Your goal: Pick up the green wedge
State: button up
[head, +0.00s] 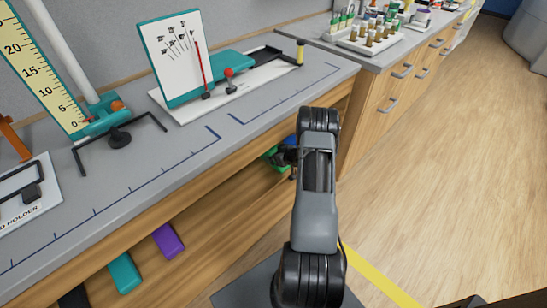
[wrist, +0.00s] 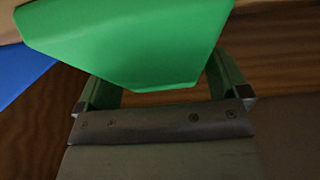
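The green wedge (wrist: 130,40) fills the upper middle of the wrist view, close in front of my gripper (wrist: 158,75). My gripper's fingers are spread wide, one on each side of the wedge's lower end. A dark gap shows between the left finger and the wedge; the right finger lies close to the wedge's edge, and I cannot tell if it touches. In the head view a bit of green (head: 272,157) shows at the shelf below the counter, left of my arm.
A blue piece (wrist: 20,72) lies left of the wedge in the wrist view. A purple block (head: 168,242) and a teal block (head: 124,273) are on the wooden shelf below the grey counter (head: 150,165). The counter overhangs the shelf. Wooden floor (head: 460,190) is open at right.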

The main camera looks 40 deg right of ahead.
jog(key=c, duration=0.8)
jog(key=shift+r, duration=0.15)
